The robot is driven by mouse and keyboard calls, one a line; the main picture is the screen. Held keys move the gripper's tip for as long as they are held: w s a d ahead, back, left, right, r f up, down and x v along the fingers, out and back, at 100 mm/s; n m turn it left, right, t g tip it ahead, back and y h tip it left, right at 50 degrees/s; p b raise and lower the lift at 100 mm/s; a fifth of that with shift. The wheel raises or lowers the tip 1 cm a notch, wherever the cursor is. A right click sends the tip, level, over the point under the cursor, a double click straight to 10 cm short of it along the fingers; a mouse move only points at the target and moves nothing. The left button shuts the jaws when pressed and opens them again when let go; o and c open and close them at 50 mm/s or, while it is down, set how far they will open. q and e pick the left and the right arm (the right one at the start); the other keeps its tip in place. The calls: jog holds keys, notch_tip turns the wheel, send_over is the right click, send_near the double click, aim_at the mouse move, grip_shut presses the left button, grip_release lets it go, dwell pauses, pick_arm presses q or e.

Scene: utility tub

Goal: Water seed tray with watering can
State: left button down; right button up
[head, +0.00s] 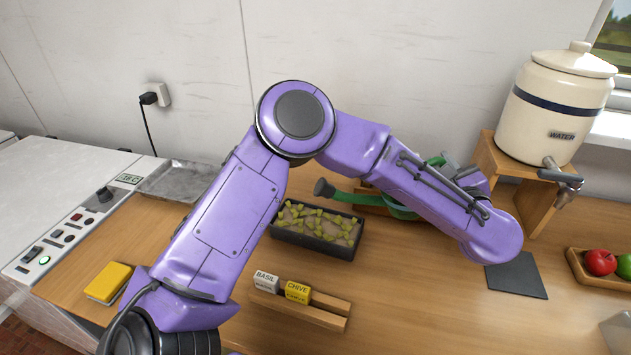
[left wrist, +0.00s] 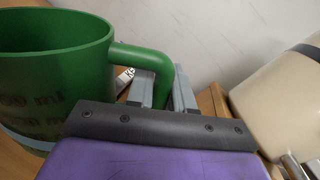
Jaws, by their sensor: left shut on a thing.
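The green watering can (head: 402,211) is partly hidden behind my left arm in the head view. Its spout points left, and the dark rose hangs near the back edge of the seed tray. My left gripper (head: 452,166) is shut on the can's handle; the left wrist view shows its grey fingers (left wrist: 162,90) around the handle (left wrist: 142,54) of the can (left wrist: 60,70). I cannot tell whether the can is lifted. The seed tray (head: 310,245) is a dark box with soil and several yellow-green seedlings.
A cream water crock (head: 552,112) with a tap stands on a wooden stand (head: 498,162) at the right, above a dark mat (head: 516,275). A wooden label holder (head: 300,310), a yellow sponge (head: 108,283) and a fruit tray (head: 590,277) are on the counter.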

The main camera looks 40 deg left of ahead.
pick_arm(q)
jog(key=shift+s+a+r+n+p, duration=0.2)
jog(key=shift+s+a+n+p, duration=0.2)
jog(key=shift+s+a+n, duration=0.25)
dwell(2.0)
jog(key=w+d+m, duration=0.4)
jog(key=m, duration=0.3)
jog(key=shift+w+b, duration=0.3)
jog(key=shift+w, duration=0.1)
jog(key=shift+d, duration=0.15)
jog(key=shift+s, duration=0.1)
